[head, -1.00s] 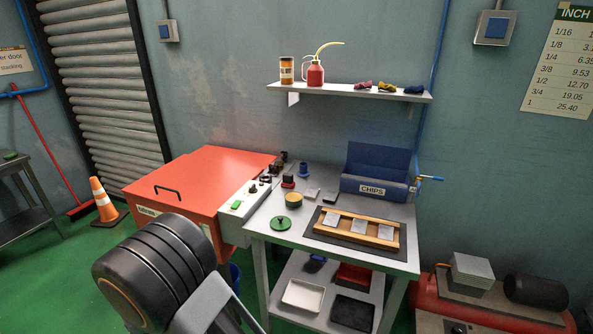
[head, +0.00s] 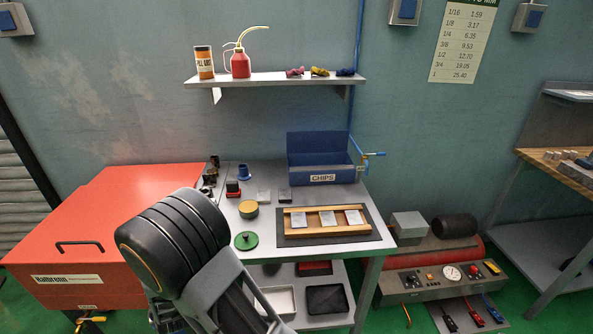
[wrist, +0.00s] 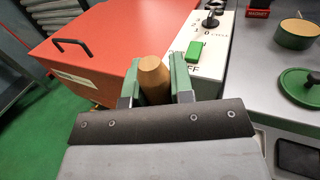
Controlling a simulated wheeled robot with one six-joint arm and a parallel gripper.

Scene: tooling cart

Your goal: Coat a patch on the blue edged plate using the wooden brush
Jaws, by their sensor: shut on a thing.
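My gripper (wrist: 156,82) is shut on a tapered wooden piece (wrist: 154,76), which looks like the handle of the wooden brush. Its bristles do not show. In the head view my arm hides the gripper. A wooden tray (head: 325,232) holds three pale plates side by side: left (head: 299,219), middle (head: 328,217) and right (head: 354,216). Their edge colours are too small to tell surely, so I cannot pick out the blue edged plate. A green pot (head: 249,212) with tan contents stands open left of the tray. A green lid (head: 246,240) lies in front of it.
The tray rests on a dark mat (head: 385,236) on the grey cart top. A blue CHIPS bin (head: 320,165) stands behind it. Small dark blocks and a blue piece (head: 244,172) are at the back left. A red cabinet (head: 110,220) adjoins on the left.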

